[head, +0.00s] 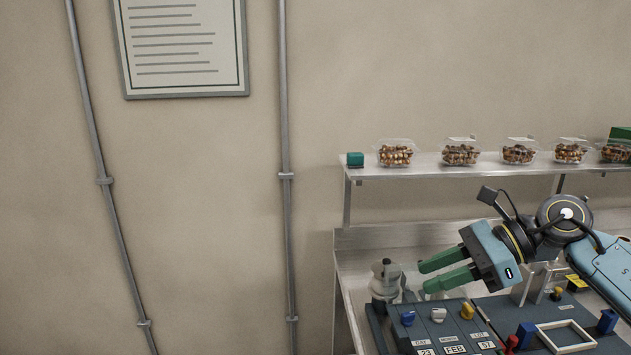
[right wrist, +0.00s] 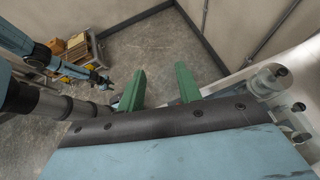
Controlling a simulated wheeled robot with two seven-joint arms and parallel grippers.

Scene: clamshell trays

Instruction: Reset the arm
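My right gripper (head: 424,277) is at the right of the head view, pointing left above the bench. Its two green fingers are apart with nothing between them. In the right wrist view the green fingers (right wrist: 160,88) also stand apart, with bare floor beyond. My left gripper is not in the head view. A blue and dark arm (right wrist: 68,66), which looks like my left one, reaches in from the left of the right wrist view. Its end is too small to read.
Several clear clamshell trays (head: 395,153) with brown contents stand on a metal shelf (head: 410,172). Below are a panel with blue and yellow knobs (head: 438,315), a white frame (head: 565,325) and a grey metal fixture (head: 385,281) near the fingertips. The wall at left is clear of furniture.

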